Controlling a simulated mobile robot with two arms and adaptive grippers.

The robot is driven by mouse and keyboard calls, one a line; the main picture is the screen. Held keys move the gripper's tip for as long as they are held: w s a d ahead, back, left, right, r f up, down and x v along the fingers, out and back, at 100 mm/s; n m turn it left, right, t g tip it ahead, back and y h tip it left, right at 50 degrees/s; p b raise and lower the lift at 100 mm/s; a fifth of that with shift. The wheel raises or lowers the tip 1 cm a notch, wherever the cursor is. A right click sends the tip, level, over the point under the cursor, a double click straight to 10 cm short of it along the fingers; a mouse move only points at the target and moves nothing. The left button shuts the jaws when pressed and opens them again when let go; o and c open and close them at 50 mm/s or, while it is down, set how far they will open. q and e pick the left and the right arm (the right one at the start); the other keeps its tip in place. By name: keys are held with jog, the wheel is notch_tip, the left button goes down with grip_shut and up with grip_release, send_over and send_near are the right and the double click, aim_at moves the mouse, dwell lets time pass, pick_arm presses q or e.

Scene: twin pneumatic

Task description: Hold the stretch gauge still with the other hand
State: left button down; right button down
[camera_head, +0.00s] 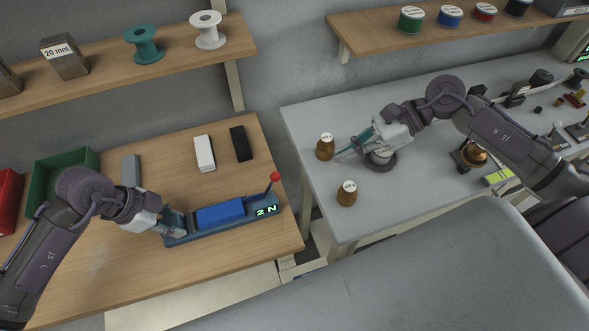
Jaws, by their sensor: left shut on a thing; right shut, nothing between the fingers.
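The stretch gauge (228,213) lies on the wooden table at the left. It has a long blue-grey base, a bright blue block, a lever with a red knob (275,177) at its right end, and a green display reading "2 N". My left gripper (174,224) is shut on the left end of the gauge; its fingers partly hide that end. My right gripper (350,152) is over the grey table at the right, shut with nothing between its fingers. Its tips are near a brown bottle (325,147), and whether they touch it I cannot tell.
A white block (204,153) and a black block (240,143) lie behind the gauge. A green bin (62,172) and a red bin (8,200) stand at the left. A second brown bottle (347,194) stands near the grey table's edge. A gap separates the tables.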

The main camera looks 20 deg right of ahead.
jog(key=shift+d, duration=0.6)
send_near(273, 183)
jog(key=x, duration=0.3)
jog(key=f+x, duration=0.1)
jog(key=x, duration=0.1)
jog(key=shift+w+d+r, duration=0.1)
jog(key=shift+d, duration=0.3)
jog(key=shift+a+r, duration=0.1)
